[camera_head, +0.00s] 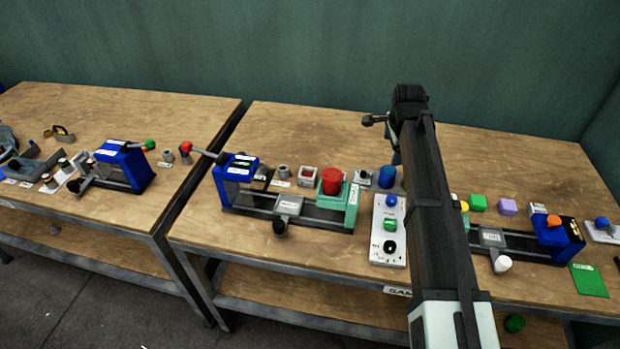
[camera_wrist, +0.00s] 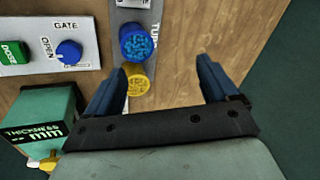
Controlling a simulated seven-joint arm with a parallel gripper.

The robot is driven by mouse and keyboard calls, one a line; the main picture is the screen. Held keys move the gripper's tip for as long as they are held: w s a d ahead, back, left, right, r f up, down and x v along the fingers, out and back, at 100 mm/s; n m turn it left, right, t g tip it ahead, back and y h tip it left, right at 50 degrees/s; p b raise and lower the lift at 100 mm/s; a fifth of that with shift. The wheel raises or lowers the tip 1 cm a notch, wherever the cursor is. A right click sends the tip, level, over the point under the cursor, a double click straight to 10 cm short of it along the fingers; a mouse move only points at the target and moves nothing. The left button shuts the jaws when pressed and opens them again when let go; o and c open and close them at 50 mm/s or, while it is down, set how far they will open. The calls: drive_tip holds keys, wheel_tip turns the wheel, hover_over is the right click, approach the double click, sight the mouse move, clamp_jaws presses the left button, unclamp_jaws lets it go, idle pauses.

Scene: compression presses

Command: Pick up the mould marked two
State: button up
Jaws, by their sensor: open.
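I cannot make out a mould marked two in either view; any such marking is too small to read or out of sight. In the head view, small pieces that may be moulds stand in a row on the right bench: a grey round piece (camera_head: 283,171), a pale square piece with a red centre (camera_head: 308,175) and a small grey piece (camera_head: 362,178). My gripper (camera_wrist: 158,78) is open in the wrist view, its two blue fingers wide apart with nothing held between them. In the head view my arm hides part of the bench.

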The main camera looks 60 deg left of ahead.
drive_tip(key=s+a+r+m+g+h, duration=0.1)
drive_tip(key=s+a+m+g, duration=0.1)
drive_tip(key=s+a, duration=0.8)
drive_tip(key=r+m+h, duration=0.1)
drive_tip(key=m+h, duration=0.1)
hover_over(308, 173)
drive_tip(key=s+d, duration=0.1)
drive_tip(key=d, duration=0.1)
drive_tip(key=shift+g, duration=0.3)
drive_tip(key=f, duration=0.7)
drive_tip(key=shift+s+a+f, duration=0.15)
drive_tip(key=shift+s+f, duration=0.05)
drive_tip(key=shift+f, duration=0.1)
drive_tip(key=shift+w+f, duration=0.15)
drive_tip(key=shift+f, duration=2.95)
drive_tip(key=c, duration=1.2)
